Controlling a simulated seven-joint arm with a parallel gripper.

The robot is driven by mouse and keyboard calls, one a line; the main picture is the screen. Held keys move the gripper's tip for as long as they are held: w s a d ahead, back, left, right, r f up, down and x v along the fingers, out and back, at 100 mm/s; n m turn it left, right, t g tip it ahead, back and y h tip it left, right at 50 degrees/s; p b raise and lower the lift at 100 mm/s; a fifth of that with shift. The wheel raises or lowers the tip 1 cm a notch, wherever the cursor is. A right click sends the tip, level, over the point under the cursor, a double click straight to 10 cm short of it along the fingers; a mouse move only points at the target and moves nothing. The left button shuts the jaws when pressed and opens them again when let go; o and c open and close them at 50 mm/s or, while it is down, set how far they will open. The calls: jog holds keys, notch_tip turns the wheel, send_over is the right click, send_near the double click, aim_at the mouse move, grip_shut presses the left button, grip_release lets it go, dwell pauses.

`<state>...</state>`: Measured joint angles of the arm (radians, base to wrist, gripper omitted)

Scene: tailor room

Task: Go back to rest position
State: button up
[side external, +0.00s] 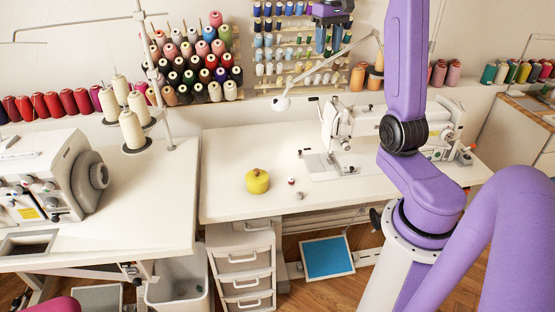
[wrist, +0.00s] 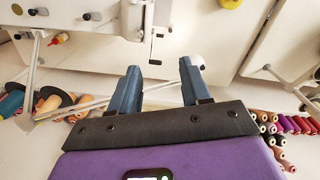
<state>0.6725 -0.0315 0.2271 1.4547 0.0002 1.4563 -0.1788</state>
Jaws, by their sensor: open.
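My gripper (side external: 329,48) is high up at the top middle of the side external view, in front of the wall with the thread racks and well above the white table (side external: 225,195). In the wrist view my gripper (wrist: 160,72) shows two blue-grey fingers spread apart with nothing between them. The gripper is open and touches nothing that I can see. My purple arm reaches up out of the top of the side external view, so part of it is cut off.
A yellow round object (side external: 257,181) and two small spools (side external: 291,182) stand on the table. A white sewing machine (side external: 365,125) is behind them to the right. A desk lamp (side external: 282,103) and thread racks (side external: 195,60) are near the wall. Another machine (side external: 45,180) stands left.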

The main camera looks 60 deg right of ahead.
jog(key=s+a+f+n, duration=0.15)
jog(key=a+n, duration=0.25)
jog(key=a, duration=0.9)
jog(key=a+f+n, duration=0.3)
jog(key=a+n, duration=0.1)
jog(key=a, duration=0.8)
jog(key=s+a+f+n, duration=0.4)
jog(key=s+a+n, duration=0.1)
jog(key=s, duration=0.6)
jog(key=s+a+f+n, duration=0.4)
jog(key=s+a, duration=0.1)
jog(key=s, duration=0.5)
jog(key=shift+s+a+n, duration=0.15)
jog(key=shift+s+n, duration=0.2)
jog(key=shift+n, duration=0.05)
jog(key=shift+c, duration=0.3)
